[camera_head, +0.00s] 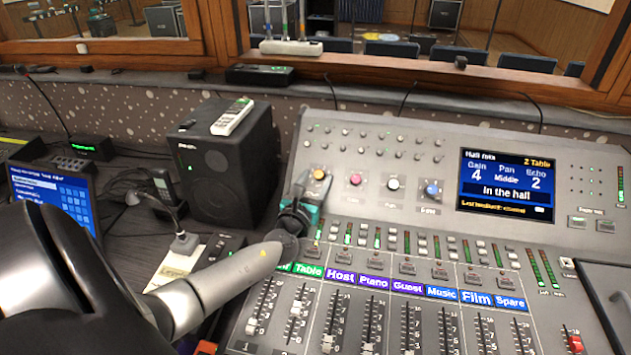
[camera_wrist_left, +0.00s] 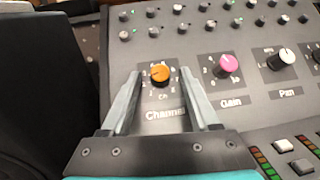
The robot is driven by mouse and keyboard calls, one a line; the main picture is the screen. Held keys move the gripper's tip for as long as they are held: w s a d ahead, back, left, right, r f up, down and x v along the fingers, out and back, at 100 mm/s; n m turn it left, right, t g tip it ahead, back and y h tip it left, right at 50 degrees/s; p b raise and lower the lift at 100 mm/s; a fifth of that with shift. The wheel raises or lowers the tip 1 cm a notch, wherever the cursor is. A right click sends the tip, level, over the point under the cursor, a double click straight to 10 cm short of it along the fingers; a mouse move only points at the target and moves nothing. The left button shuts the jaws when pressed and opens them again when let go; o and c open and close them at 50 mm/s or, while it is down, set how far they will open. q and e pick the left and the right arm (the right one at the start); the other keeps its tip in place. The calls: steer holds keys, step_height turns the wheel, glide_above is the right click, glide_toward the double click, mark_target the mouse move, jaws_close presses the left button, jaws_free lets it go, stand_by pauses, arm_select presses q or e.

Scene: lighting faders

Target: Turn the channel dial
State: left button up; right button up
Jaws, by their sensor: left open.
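The channel dial is an orange knob (camera_head: 319,174) at the left end of a row of knobs on the grey mixing console (camera_head: 400,150). In the left wrist view the orange dial (camera_wrist_left: 160,74) sits above the printed word "Channel", with small numbers around it. My left gripper (camera_head: 309,185) reaches in from the left, its teal part just below the dial. In the wrist view its two grey fingers (camera_wrist_left: 160,82) are open, one on each side of the dial, with a visible gap on both sides. My right gripper is not in view.
Pink (camera_head: 355,180), white (camera_head: 393,183) and blue (camera_head: 432,190) knobs stand to the right of the dial. The console screen (camera_head: 507,184) reads "Hall mix", "2 Table". A black speaker (camera_head: 222,160) with a white remote (camera_head: 232,116) on top stands left. Faders fill the console's front.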

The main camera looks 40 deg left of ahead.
arm_select(q)
jaws_close()
stand_by(0.3)
steer(key=shift+d+n+y, duration=0.1)
steer(key=shift+n+y, duration=0.2)
steer(key=shift+n, duration=0.1)
steer(key=n, duration=0.1)
steer(key=n+g+y, duration=0.1)
steer(key=n+y, duration=0.1)
steer(key=shift+w+d+n+g+p, duration=0.15)
steer(key=shift+d+n+g+p, duration=0.1)
steer(key=shift+n+g+p, duration=0.1)
steer(key=shift+w+d+n+g+y, duration=0.15)
steer(key=shift+n+g+y, duration=0.9)
steer(key=shift+n, duration=0.6)
steer(key=shift+w+d+n+g+y, duration=0.15)
steer(key=shift+n+g+y, duration=0.9)
steer(key=shift+n, duration=0.55)
jaws_free()
steer(key=shift+a+r, duration=0.1)
